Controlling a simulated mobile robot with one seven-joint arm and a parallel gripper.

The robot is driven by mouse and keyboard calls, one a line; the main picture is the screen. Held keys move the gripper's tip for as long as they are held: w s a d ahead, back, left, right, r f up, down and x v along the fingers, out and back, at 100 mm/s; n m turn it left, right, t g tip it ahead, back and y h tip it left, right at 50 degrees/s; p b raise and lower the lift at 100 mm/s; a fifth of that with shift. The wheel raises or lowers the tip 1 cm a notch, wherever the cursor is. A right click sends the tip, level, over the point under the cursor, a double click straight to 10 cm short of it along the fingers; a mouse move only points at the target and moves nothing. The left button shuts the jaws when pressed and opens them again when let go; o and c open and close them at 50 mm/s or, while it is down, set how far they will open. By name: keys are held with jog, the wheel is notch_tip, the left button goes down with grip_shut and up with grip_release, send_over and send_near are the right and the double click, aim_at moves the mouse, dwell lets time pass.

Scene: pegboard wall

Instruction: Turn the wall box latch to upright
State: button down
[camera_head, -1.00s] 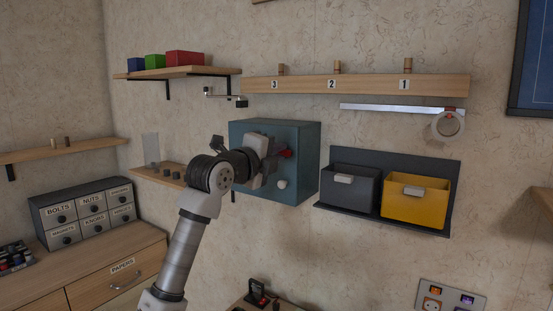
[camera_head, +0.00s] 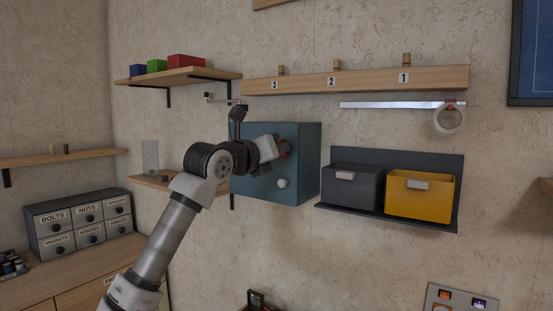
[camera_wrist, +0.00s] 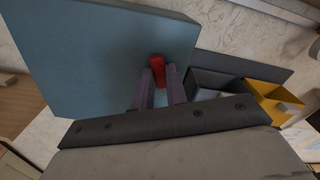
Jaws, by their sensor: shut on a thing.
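The wall box (camera_head: 300,170) is a blue-grey box on the wall, with a round white knob (camera_head: 281,183) low on its front. It also fills the upper left of the wrist view (camera_wrist: 90,60). The red latch (camera_wrist: 157,62) sits near the box's right edge in the wrist view and points roughly up that picture. My gripper (camera_wrist: 158,74) is shut on the latch, one finger on each side. In the head view my gripper (camera_head: 284,148) is at the box's front and mostly hides the latch. Its exact angle on the box cannot be told.
A grey bin (camera_head: 350,187) and a yellow bin (camera_head: 420,196) hang close right of the box. A peg rail (camera_head: 375,80) runs above it. A shelf with coloured blocks (camera_head: 185,76) is up left, and a low small shelf (camera_head: 150,180) is left of the box.

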jog(key=m+b, duration=0.1)
jog(key=m, duration=0.3)
jog(key=shift+m+b, duration=0.3)
dwell(0.3)
jog(key=c, duration=1.4)
grip_release()
jog(key=b+v, duration=0.4)
jog(key=v, duration=0.9)
jog(key=shift+s+a, duration=0.2)
jog(key=shift+s, duration=0.15)
